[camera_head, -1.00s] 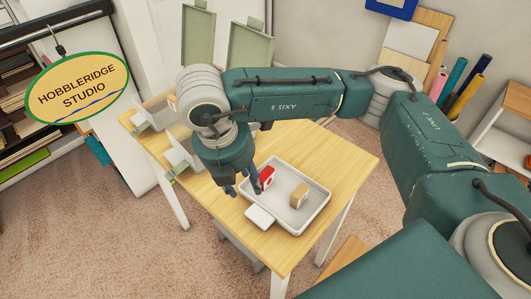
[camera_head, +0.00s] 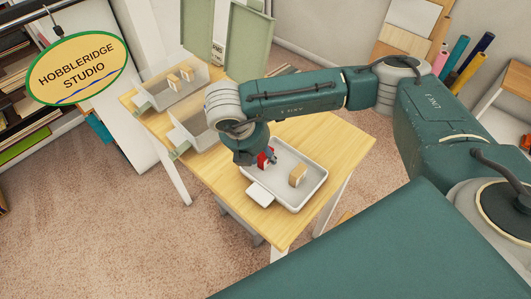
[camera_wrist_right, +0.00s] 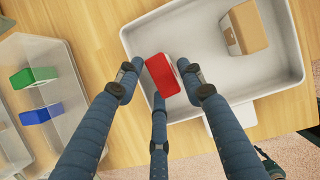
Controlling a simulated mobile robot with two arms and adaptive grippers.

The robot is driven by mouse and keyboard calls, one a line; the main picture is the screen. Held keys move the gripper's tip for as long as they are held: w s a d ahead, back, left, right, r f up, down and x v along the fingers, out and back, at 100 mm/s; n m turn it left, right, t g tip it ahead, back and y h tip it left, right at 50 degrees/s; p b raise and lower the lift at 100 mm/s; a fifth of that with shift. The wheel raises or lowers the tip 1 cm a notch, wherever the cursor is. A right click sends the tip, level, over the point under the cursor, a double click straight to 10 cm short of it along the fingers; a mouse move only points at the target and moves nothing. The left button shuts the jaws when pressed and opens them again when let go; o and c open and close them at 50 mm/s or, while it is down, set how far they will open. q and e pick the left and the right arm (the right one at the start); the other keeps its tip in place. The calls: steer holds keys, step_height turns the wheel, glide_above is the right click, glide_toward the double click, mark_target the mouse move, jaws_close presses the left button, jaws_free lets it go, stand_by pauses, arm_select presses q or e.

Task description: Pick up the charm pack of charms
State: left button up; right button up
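A red pack with a white side (camera_head: 262,160) stands in a white tray (camera_head: 285,206), toward its left side. In the right wrist view the red pack (camera_wrist_right: 160,76) lies between the fingertips of my right gripper (camera_wrist_right: 164,82). The fingers are spread around it, with a narrow gap showing on the left; contact on the right is unclear. A tan pack (camera_head: 298,174) also stands in the tray, apart from the gripper; it shows in the wrist view too (camera_wrist_right: 246,27). I cannot read which pack holds charms. My left gripper is out of view.
Clear bins (camera_head: 160,102) stand on the table's left part, one with yellowish packs. The wrist view shows a bin with a green pack (camera_wrist_right: 34,77) and a blue pack (camera_wrist_right: 41,113). The wooden table (camera_head: 330,130) is bare right of the tray.

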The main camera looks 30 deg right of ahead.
steer(key=shift+d+f, duration=0.2)
steer(key=shift+f, duration=0.2)
steer(key=c, duration=0.7)
steer(key=shift+w+r, duration=0.1)
steer(key=shift+r, duration=0.05)
steer(key=shift+c, duration=0.2)
